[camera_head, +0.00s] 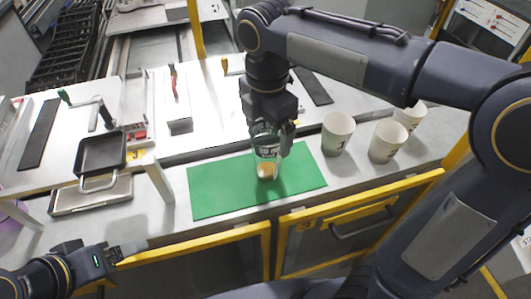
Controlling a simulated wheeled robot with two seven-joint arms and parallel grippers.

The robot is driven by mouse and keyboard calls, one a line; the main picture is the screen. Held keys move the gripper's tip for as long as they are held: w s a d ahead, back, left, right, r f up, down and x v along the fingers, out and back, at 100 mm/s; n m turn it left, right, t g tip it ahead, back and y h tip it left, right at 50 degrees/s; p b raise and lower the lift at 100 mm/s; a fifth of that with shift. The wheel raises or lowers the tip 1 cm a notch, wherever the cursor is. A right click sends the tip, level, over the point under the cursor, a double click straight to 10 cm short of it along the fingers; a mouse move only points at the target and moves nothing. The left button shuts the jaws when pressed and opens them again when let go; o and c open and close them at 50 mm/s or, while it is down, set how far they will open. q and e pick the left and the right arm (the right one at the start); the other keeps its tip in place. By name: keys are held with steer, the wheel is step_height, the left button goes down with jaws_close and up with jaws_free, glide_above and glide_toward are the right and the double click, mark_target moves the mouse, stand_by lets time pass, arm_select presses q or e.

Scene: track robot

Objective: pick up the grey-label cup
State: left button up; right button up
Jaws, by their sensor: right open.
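A clear cup with a grey label (267,153) stands upright on the green mat (215,192). Something orange shows at the bottom of the cup. My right gripper (272,135) comes down from above with its fingers at the upper part of the cup, and it is open. The gripper covers part of the cup's rim, and I cannot tell whether the fingers touch it. My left gripper (130,249) is low at the left, in front of the counter and away from the cup. Its fingers are too small to judge.
Several white paper cups (337,133) stand right of the mat. A dark square pan (101,152) sits at the left, and a narrow box (178,110) stands behind the mat. Yellow-framed cabinet doors (330,215) line the counter's front. The mat around the cup is clear.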

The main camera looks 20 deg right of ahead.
mark_target(267, 141)
steer(key=f, duration=0.4)
steer(key=shift+w+d, duration=0.1)
steer(key=shift+w, duration=0.15)
steer(key=c, duration=1.1)
